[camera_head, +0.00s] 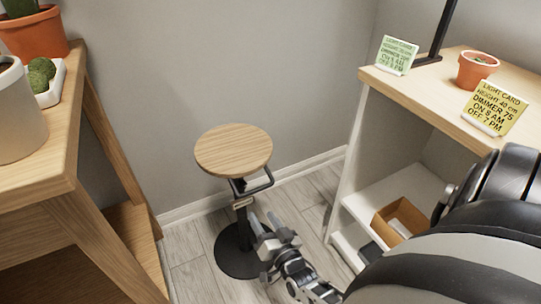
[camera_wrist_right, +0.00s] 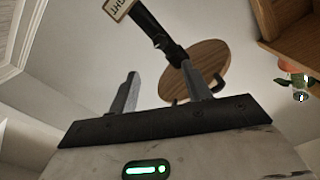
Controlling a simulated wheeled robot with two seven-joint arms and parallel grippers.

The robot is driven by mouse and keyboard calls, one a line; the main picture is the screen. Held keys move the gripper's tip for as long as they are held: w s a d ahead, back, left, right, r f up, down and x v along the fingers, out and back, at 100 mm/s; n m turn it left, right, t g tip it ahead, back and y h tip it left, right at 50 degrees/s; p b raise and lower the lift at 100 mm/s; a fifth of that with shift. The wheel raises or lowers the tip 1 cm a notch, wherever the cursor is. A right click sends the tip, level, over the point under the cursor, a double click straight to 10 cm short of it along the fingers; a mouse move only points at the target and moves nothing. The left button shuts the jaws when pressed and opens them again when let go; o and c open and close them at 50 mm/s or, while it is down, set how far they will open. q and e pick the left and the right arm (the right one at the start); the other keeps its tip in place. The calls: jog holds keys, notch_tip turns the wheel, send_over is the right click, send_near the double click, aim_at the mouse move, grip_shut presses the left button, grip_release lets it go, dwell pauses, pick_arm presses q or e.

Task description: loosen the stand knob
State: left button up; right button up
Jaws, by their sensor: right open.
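The stand has a round wooden top (camera_head: 233,150), a black pole (camera_head: 241,219) and a round black base (camera_head: 228,252) on the floor. A black bar handle (camera_head: 260,184) sticks out under the top, and a small pale tag (camera_head: 243,202) sits on the pole below it. I cannot make out a separate knob for certain. My right gripper (camera_head: 264,219) is open and empty, low and just right of the pole. In the right wrist view the wooden top (camera_wrist_right: 211,66) and pole (camera_wrist_right: 150,25) show beyond the open fingers (camera_wrist_right: 160,72). My left gripper is not in view.
A wooden plant shelf (camera_head: 60,185) with pots stands at the left. At the right, a white cabinet with a wooden top (camera_head: 415,90) bears a terracotta pot (camera_head: 476,72) and two cards. A cardboard box (camera_head: 400,218) sits in it. Bare floor lies around the stand.

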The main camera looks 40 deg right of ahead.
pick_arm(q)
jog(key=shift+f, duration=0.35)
pick_arm(e)
jog(key=v, duration=0.3)
jog(key=shift+s+a, duration=0.1)
jog(key=shift+s, duration=0.3)
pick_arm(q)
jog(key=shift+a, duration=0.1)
